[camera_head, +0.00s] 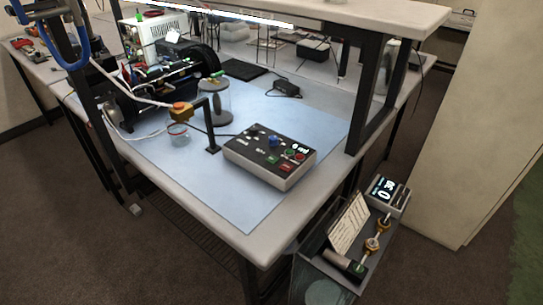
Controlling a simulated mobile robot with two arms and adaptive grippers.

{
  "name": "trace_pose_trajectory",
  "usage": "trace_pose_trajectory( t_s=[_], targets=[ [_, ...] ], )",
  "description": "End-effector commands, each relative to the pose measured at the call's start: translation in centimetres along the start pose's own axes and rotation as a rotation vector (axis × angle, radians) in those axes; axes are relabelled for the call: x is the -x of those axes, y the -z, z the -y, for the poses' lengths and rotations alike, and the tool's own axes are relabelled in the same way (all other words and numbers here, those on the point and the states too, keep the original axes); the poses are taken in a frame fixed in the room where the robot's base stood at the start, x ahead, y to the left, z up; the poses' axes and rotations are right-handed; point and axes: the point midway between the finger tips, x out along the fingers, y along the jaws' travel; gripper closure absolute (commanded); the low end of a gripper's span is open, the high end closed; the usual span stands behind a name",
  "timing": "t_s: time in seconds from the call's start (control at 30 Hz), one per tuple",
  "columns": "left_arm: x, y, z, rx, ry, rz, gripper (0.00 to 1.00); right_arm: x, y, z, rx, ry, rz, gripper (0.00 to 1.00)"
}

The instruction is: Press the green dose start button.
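The control box (258,165) sits on the light blue mat near the front right of the bench. Its sloped black top carries a small green button (289,155), a red button (300,157) to its right, a blue knob (273,142) and a red rectangular part (285,168). A small lit display (300,148) shows above the buttons. The labels are too small to read. Neither of my grippers is in view, and nothing covers the buttons.
A clear cylinder (214,100) with dark ends, a black stand (212,130) and a small jar (178,135) stand left of the box. The overhead shelf (385,15) has a black post (365,100) behind right. A side tray holds a digital display (386,192).

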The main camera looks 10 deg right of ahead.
Motion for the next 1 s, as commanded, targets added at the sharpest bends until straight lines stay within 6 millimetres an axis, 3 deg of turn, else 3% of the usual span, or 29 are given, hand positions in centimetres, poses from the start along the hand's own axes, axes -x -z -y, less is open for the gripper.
trace_pose_trajectory(
  t_s=[0.37,0.7,1.0],
  targets=[
    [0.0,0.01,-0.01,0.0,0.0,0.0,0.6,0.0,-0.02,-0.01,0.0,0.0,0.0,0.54],
    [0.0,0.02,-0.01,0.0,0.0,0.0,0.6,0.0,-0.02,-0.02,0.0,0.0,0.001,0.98],
    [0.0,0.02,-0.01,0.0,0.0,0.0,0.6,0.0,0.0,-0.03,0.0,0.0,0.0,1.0]
  ],
)
